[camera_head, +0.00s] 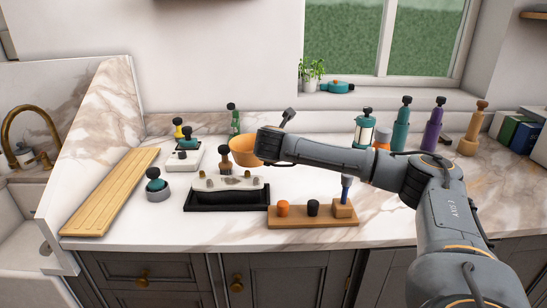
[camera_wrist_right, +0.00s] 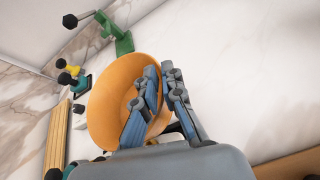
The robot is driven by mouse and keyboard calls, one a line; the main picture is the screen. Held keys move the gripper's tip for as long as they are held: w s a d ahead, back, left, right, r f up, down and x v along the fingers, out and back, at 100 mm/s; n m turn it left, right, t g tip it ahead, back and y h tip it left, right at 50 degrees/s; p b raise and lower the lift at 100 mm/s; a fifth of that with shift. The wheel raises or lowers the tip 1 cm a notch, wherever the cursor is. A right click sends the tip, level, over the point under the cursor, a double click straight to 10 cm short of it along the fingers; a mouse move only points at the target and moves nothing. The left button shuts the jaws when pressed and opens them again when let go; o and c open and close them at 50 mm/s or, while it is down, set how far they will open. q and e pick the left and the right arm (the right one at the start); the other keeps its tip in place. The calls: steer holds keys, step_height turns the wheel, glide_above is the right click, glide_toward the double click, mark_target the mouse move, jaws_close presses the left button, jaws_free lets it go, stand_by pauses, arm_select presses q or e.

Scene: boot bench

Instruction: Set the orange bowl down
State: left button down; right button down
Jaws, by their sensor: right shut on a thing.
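The orange bowl (camera_head: 243,152) is near the back of the white marble counter, left of my right wrist. In the right wrist view the orange bowl (camera_wrist_right: 105,95) looks tilted. My right gripper (camera_wrist_right: 163,72) is shut on its near rim, with one finger inside and one outside. In the head view the right gripper's fingers are hidden behind my own wrist. I cannot tell whether the bowl's underside touches the counter. My left gripper is in neither view.
A wooden stand (camera_head: 312,220) is front right. A wooden board (camera_head: 112,190) lies left.

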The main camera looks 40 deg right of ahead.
steer(key=d+f, duration=0.1)
steer(key=w+d+f+p, duration=0.1)
steer(key=f, duration=0.1)
steer(key=w+d+f, duration=0.1)
steer(key=d+f, duration=0.1)
steer(key=shift+f, duration=0.2)
steer(key=f, duration=0.2)
steer(key=f+p, duration=0.1)
steer(key=shift+d+f, duration=0.3)
steer(key=shift+f+b, duration=0.1)
steer(key=shift+b, duration=0.2)
steer(key=c, duration=1.9)
jaws_free()
steer(key=o, duration=0.4)
steer(key=shift+o, duration=0.2)
